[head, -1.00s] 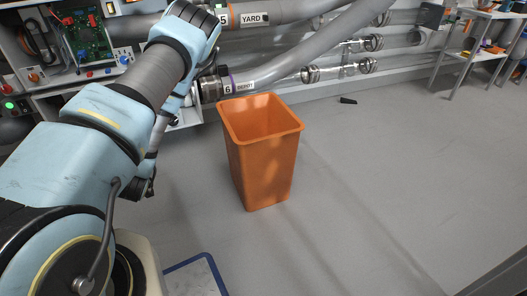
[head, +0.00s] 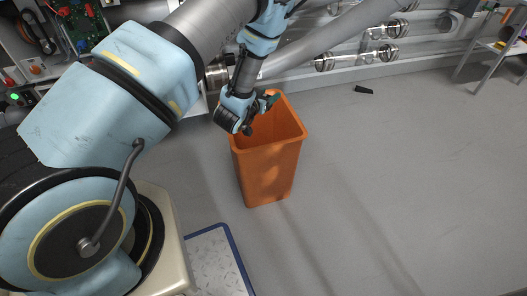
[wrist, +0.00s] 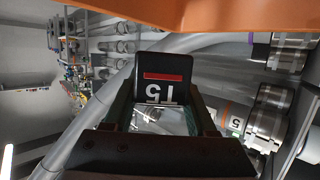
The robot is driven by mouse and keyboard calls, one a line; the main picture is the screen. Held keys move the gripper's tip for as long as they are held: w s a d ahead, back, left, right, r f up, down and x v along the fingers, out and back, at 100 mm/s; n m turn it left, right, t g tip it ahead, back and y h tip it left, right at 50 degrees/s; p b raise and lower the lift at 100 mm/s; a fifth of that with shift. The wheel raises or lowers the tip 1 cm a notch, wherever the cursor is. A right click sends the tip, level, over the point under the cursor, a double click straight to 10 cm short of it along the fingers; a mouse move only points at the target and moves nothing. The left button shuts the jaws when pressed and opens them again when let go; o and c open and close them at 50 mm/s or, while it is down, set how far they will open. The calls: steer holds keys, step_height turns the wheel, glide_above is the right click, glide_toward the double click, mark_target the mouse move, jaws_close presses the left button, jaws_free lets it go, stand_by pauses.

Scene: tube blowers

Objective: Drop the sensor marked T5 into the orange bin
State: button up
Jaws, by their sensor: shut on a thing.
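The sensor (wrist: 165,67) is a dark block with a red stripe and a white marking, upside down in the wrist view, that looks like T5. My gripper (wrist: 163,108) is shut on it, a dark finger at each side. In the head view my gripper (head: 266,101) is at the upper left part of the orange bin (head: 268,168), by its rim; the sensor is too small to make out there. The bin stands upright on the floor, open at the top. Its orange wall (wrist: 220,14) also fills the top edge of the wrist view. The bin's inside is mostly hidden.
Grey pipes with clear tube sections and metal couplings (head: 357,58) run along the wall behind the bin. A small black object (head: 363,90) lies on the floor at the right. A metal table (head: 492,45) stands at the far right.

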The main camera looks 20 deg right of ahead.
step_height(320, 180, down, 6)
steer(key=b, duration=0.4)
steer(key=o, duration=1.5)
steer(key=shift+c, duration=0.2)
step_height(320, 180, up, 10)
steer(key=p, duration=0.2)
